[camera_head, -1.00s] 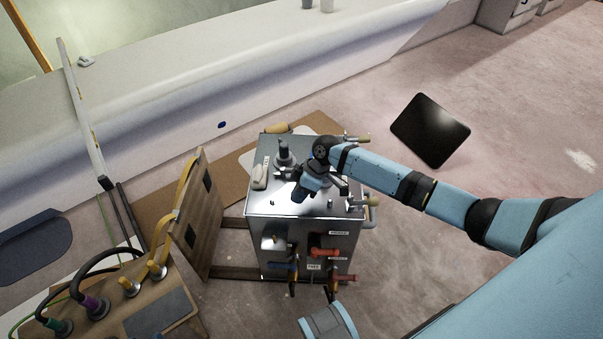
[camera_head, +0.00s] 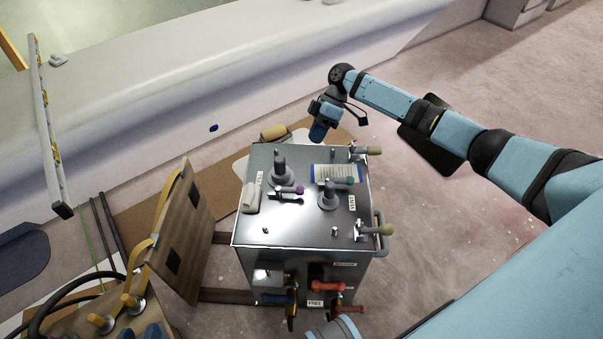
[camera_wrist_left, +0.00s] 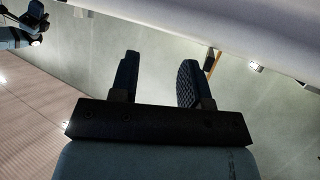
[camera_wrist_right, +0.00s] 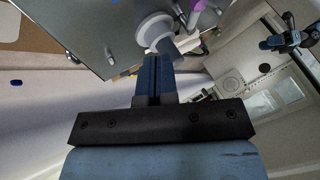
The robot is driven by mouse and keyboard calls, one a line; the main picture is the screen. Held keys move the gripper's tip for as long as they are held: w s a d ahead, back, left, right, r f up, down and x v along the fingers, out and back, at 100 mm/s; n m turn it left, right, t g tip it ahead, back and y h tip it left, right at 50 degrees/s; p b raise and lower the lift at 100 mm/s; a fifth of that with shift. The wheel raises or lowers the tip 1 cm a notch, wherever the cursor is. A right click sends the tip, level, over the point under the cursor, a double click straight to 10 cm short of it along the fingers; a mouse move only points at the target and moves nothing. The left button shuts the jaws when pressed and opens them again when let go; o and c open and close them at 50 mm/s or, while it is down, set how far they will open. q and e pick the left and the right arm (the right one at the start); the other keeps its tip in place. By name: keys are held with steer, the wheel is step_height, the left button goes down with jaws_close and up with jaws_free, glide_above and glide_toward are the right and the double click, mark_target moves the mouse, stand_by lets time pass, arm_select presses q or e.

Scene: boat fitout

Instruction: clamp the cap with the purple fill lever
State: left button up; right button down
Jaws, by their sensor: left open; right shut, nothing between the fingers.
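A steel tank (camera_head: 300,225) stands in the middle of the head view. Two grey caps stand on its top. The left-hand cap (camera_head: 281,172) has the purple-tipped fill lever (camera_head: 298,190) in front of it; whether it is clamped I cannot tell. The other cap (camera_head: 328,198) has a teal-tipped lever (camera_head: 351,181) beside it. My right gripper (camera_head: 317,136) is beyond the tank's back edge, apart from it. In the right wrist view it (camera_wrist_right: 155,65) is shut and empty, with a cap and a purple tip (camera_wrist_right: 198,5) beyond. My left gripper (camera_wrist_left: 155,75) is open and empty.
A labelled sheet (camera_head: 336,172) and a pale block (camera_head: 251,198) lie on the tank. A wooden panel (camera_head: 180,240) stands to the left. The hull (camera_head: 200,100) runs behind.

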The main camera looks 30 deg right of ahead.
mark_target(285, 192)
arm_select(q)
steer(key=shift+s, duration=0.1)
arm_select(e)
steer(key=shift+s+f, duration=0.1)
steer(key=b+x, duration=0.2)
steer(key=x, duration=0.8)
steer(key=shift+f, duration=0.15)
steer(key=shift+s+a, duration=0.35)
steer(key=shift+s, duration=0.2)
steer(key=shift+s+a, duration=0.35)
steer(key=shift+s, duration=0.2)
steer(key=shift+s+a, duration=0.3)
steer(key=shift+s, duration=0.2)
arm_select(q)
steer(key=r, duration=0.1)
steer(key=w+d+r+t+h, duration=0.1)
steer(key=r, duration=0.1)
steer(key=w+d+r+t, duration=0.1)
steer(key=shift+d+r+h, duration=0.15)
steer(key=shift+r+h, duration=0.15)
steer(key=shift+h, duration=0.1)
arm_select(e)
steer(key=shift+s+r, duration=0.1)
steer(key=shift+r, duration=0.15)
arm_select(q)
steer(key=shift+f, duration=0.1)
arm_select(e)
steer(key=shift+a, duration=0.15)
